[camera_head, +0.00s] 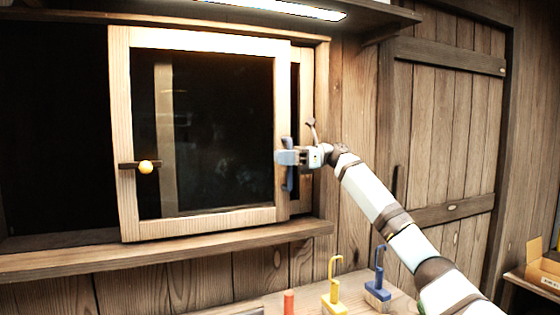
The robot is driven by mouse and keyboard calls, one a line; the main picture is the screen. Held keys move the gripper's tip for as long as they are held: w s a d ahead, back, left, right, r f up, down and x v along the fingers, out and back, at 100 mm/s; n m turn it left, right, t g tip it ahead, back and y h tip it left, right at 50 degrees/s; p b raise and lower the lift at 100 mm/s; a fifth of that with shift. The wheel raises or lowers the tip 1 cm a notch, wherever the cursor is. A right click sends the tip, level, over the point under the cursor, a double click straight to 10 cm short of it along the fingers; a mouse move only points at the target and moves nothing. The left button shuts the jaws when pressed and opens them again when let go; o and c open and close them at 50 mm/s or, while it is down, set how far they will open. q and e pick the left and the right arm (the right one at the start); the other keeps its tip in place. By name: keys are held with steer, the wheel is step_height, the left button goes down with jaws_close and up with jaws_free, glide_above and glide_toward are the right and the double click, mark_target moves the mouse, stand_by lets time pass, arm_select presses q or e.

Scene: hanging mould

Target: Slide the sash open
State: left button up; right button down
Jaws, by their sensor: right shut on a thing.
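The sash (122,110) is a pale wooden frame around dark glass, standing in the window opening in the wall. The fingertips partly cover the handle's middle. Left of the sash the opening is dark; a narrow dark strip shows at its right. My left gripper is not in view.
A wooden ledge (60,262) runs below the window. Below it, a yellow hooked block (335,297), a blue hooked block (378,288) and a red peg (289,302) stand on a bench. A plank door (430,130) and a cardboard box (545,268) are at right.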

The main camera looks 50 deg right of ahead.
steer(key=c, duration=1.1)
jaws_free()
arm_select(q)
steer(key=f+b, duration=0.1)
steer(key=b, duration=0.1)
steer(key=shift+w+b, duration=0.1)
steer(key=shift+b, duration=0.25)
arm_select(e)
steer(key=v, duration=1.3)
steer(key=shift+s+d, duration=0.3)
